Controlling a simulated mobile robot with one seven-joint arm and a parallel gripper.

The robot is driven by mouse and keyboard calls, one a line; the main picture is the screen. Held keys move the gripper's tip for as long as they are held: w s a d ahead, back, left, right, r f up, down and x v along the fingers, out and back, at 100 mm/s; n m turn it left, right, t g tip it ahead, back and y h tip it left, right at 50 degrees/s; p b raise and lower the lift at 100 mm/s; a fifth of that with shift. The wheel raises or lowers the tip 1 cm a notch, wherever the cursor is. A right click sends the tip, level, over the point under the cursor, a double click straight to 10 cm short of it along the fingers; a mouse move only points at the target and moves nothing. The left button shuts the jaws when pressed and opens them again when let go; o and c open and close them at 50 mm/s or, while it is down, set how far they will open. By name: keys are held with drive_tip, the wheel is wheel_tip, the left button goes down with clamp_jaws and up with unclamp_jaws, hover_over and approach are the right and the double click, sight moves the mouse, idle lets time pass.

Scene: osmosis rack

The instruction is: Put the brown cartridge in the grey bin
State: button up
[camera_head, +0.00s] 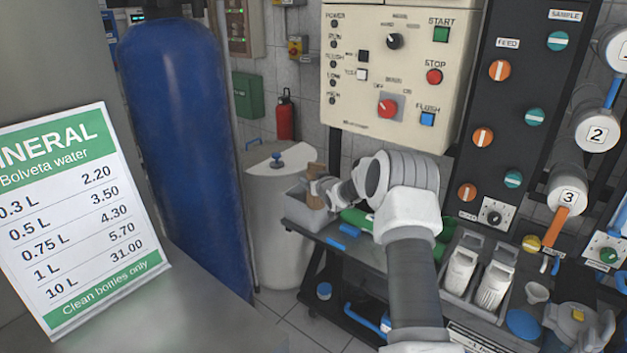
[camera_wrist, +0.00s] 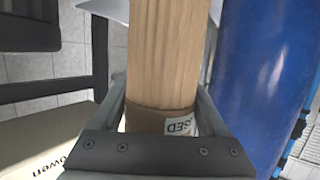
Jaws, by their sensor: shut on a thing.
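The brown cartridge (camera_wrist: 165,60) fills the middle of the wrist view, pale brown and ridged, with a darker band and a partly hidden white label reading "SED" at its near end. My gripper (camera_wrist: 163,112) is shut on it near that end. In the head view, my gripper (camera_head: 318,188) holds the cartridge (camera_head: 315,171) upright or slightly tilted over the grey bin (camera_head: 304,215). The bin stands at the left end of the dark bench.
A tall blue tank (camera_head: 180,140) and a white lidded barrel (camera_head: 275,225) stand left of the bin. A green cylinder (camera_head: 357,220) lies just right of it. White cartridges (camera_head: 461,272) sit in a tray farther right. A control panel (camera_head: 395,75) hangs above.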

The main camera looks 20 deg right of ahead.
drive_tip(key=shift+f, duration=0.2)
drive_tip(key=o, duration=1.6)
drive_tip(key=shift+c, duration=0.2)
drive_tip(key=shift+r, duration=0.15)
